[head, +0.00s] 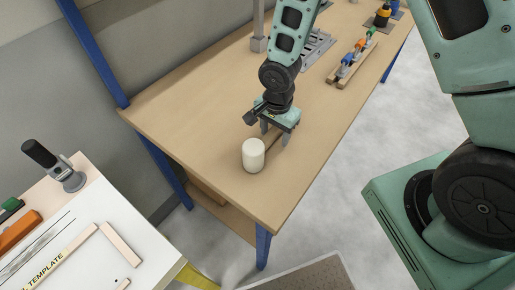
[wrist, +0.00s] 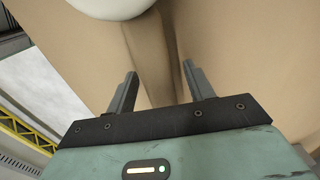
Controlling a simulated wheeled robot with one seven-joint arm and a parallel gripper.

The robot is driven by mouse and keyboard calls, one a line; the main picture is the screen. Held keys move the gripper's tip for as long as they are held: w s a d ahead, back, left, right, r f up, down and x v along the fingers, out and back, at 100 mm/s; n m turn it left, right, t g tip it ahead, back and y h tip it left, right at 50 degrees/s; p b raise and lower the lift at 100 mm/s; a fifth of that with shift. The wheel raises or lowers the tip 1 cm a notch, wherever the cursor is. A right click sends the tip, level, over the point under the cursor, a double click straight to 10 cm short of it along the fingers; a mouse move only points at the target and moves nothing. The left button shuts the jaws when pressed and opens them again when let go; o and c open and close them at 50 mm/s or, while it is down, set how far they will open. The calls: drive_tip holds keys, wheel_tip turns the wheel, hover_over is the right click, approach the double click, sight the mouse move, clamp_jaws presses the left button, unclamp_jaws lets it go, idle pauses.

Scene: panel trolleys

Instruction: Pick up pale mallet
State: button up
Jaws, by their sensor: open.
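The pale mallet (head: 253,156) is on the wooden bench near its front corner. Its white, rounded head shows clearly in the head view, while its handle is mostly hidden by my gripper. In the wrist view the white mallet head (wrist: 108,7) is cut off at the top edge. Its brown handle (wrist: 146,55) runs down from the head between the two fingers. My gripper (head: 275,137) points down just behind the head, over the handle. In the wrist view the gripper (wrist: 160,70) is open, with its fingers apart on either side of the handle.
The bench (head: 180,118) is clear around the mallet. A wooden rack with coloured-handled tools (head: 352,60) and a grey slotted holder (head: 316,46) stand farther back. A white template board (head: 75,245) is at lower left. Blue posts (head: 92,52) edge the bench.

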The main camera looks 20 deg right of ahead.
drive_tip(key=shift+f, duration=0.15)
clamp_jaws()
idle(1.4)
